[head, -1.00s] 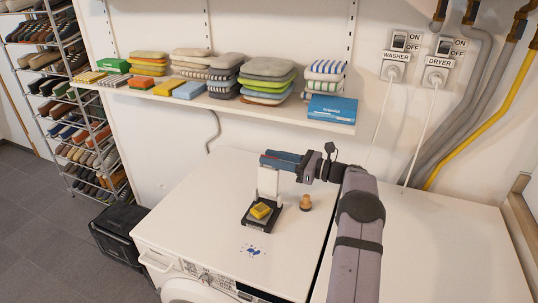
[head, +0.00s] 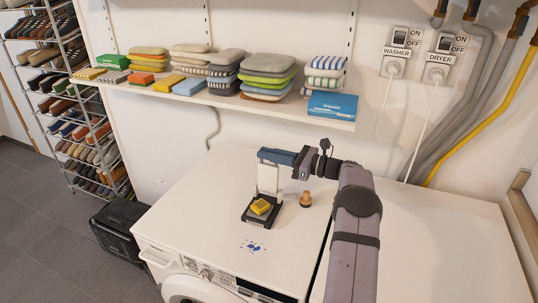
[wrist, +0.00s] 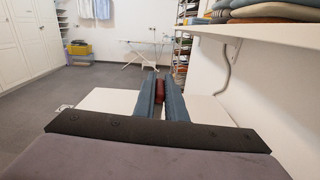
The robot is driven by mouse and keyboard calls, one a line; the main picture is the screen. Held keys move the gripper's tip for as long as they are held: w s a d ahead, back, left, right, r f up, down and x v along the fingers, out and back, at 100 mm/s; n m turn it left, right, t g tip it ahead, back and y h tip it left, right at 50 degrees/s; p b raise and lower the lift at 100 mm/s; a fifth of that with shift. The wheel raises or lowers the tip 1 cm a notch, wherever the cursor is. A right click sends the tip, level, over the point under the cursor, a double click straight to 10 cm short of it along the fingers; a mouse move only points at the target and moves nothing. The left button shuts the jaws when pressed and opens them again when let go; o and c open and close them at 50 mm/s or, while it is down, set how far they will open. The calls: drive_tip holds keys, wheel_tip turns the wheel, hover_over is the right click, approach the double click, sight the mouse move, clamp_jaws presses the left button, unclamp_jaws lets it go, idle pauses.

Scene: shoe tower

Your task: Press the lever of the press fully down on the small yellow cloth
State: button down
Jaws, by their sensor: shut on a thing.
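The press (head: 262,218) stands on the white washer top, with a dark base and a pale upright lever (head: 268,178) behind its plate. The small yellow cloth (head: 261,206) lies on the base, in front of the lever. My gripper (head: 264,155) is at the lever's top, above and behind the cloth. In the wrist view my gripper (wrist: 160,86) is shut on a dark red piece, which looks like the grip of the lever (wrist: 159,88). The fingers hide most of that grip in the head view.
A small wooden-looking stamp or knob (head: 305,199) stands right of the press. Blue marks (head: 253,247) lie on the washer top (head: 200,215) in front. A shelf (head: 230,103) with folded cloths and a blue box (head: 332,104) runs along the wall above the arm.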

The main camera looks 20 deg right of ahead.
drive_tip(key=s+a+f+n+b, duration=0.3)
drive_tip(key=f+n+b, duration=0.1)
drive_tip(key=b, duration=0.7)
drive_tip(key=s+a+f+n+b, duration=0.3)
drive_tip(key=n+b, duration=0.3)
drive_tip(key=b, duration=0.5)
drive_tip(key=s+a+f+n+b, duration=0.4)
drive_tip(key=n+b, duration=0.2)
drive_tip(key=b, duration=0.5)
drive_tip(key=shift+s+a+f, duration=0.2)
drive_tip(key=shift+a+f, duration=0.05)
drive_tip(key=shift+f, duration=0.1)
drive_tip(key=n+b, duration=0.1)
drive_tip(key=b, duration=0.1)
drive_tip(key=shift+s+f+b, duration=0.1)
drive_tip(key=shift+f+b, duration=0.3)
drive_tip(key=c, duration=1.8)
unclamp_jaws()
